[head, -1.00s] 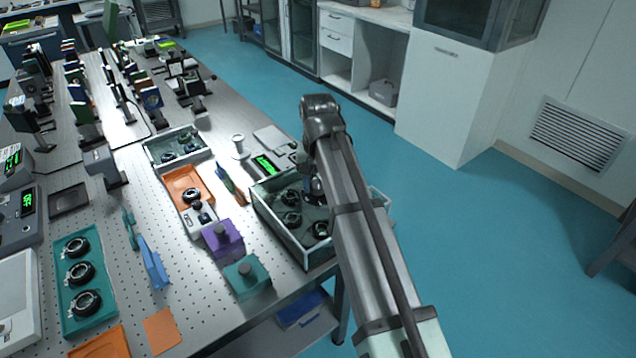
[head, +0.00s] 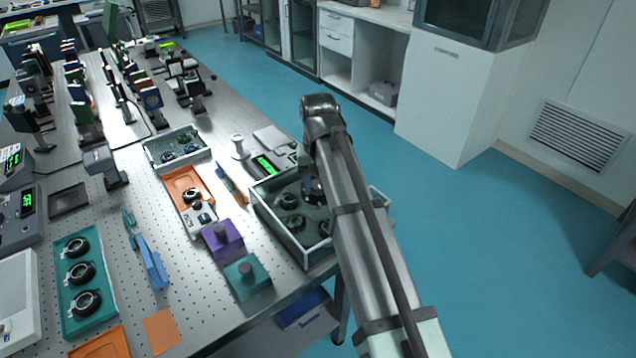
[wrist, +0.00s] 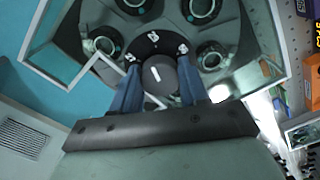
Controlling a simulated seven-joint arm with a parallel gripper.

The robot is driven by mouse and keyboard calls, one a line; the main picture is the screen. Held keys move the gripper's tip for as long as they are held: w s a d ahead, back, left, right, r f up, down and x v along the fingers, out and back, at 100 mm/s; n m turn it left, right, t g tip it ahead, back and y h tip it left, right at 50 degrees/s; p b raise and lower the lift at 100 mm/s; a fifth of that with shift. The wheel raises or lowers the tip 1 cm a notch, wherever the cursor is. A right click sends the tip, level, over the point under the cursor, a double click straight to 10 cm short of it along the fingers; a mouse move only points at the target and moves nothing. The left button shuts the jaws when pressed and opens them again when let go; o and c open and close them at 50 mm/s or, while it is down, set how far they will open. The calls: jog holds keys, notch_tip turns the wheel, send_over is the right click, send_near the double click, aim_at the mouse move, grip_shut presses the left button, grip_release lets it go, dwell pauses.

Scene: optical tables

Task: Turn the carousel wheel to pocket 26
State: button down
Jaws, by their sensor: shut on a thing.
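The carousel wheel (wrist: 160,22) is a dark grey-green disc with several round pockets holding dark ringed optics. It sits in an open, pale-rimmed box (head: 279,236) at the table's right edge, where my arm partly covers it in the head view. At its hub is a round grey knob (wrist: 159,76) with a white line, inside a black ring with white numbers. The numbers are too small to read surely. My gripper (wrist: 158,82) has its two blue fingers shut on the knob from both sides. In the head view the fingers are mostly hidden.
Left of the box stand a purple block (head: 222,240), a teal block (head: 247,279) and an orange tray (head: 186,184). A device with a green display (head: 264,166) is behind the box. Open floor lies to the right.

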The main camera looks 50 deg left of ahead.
jog(key=shift+n, duration=5.5)
jog(key=shift+w+n, duration=0.1)
jog(key=shift+n, duration=5.4)
jog(key=c, duration=0.6)
grip_release()
